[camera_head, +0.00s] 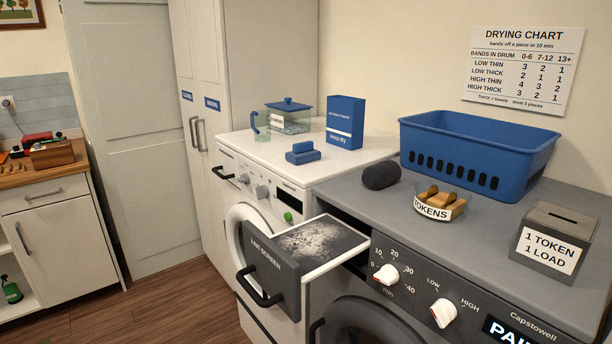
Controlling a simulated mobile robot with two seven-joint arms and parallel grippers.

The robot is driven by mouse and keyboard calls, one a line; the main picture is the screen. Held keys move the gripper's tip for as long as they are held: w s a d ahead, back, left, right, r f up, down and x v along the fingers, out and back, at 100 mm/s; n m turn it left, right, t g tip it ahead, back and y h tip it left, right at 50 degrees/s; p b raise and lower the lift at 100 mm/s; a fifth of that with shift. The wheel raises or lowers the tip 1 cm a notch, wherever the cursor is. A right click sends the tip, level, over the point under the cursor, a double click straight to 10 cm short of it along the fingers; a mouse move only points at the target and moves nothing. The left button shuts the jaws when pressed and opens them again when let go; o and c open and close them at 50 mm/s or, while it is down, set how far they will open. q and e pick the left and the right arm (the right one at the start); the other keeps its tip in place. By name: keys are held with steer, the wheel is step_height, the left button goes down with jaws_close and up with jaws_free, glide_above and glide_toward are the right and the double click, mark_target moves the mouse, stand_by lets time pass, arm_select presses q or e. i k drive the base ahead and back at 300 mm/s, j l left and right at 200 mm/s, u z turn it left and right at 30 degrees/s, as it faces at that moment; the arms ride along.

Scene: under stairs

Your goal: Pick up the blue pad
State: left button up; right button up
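A small blue pad-like object (303,152) sits on the white top of the washing machine (345,162). It looks like a low block with a raised part, in front of a blue box (345,121). It is the likeliest blue pad, though its exact shape is hard to tell at this size. Nothing touches it from above. Neither my left nor my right gripper is in view.
The lint screen drawer (272,276) is pulled out, with grey lint on its screen (318,242). The grey dryer top holds a dark roll (381,175), tokens bowl (440,203), blue basket (480,138) and token box (552,243). A lidded glass container (288,118) stands behind the pad.

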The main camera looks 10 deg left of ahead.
mark_target(303, 152)
steer(key=j+z, duration=0.15)
steer(key=z, duration=0.25)
steer(key=j+z, duration=0.2)
steer(key=z, duration=0.2)
steer(key=j+z, duration=0.2)
steer(key=z, duration=0.15)
steer(key=j+z, duration=0.25)
steer(key=j, duration=0.2)
steer(key=k+j+z, duration=0.3)
steer(key=j, duration=0.35)
steer(key=k+j+z, duration=0.1)
steer(key=j, duration=0.2)
steer(key=k+j, duration=0.1)
steer(key=j, duration=0.25)
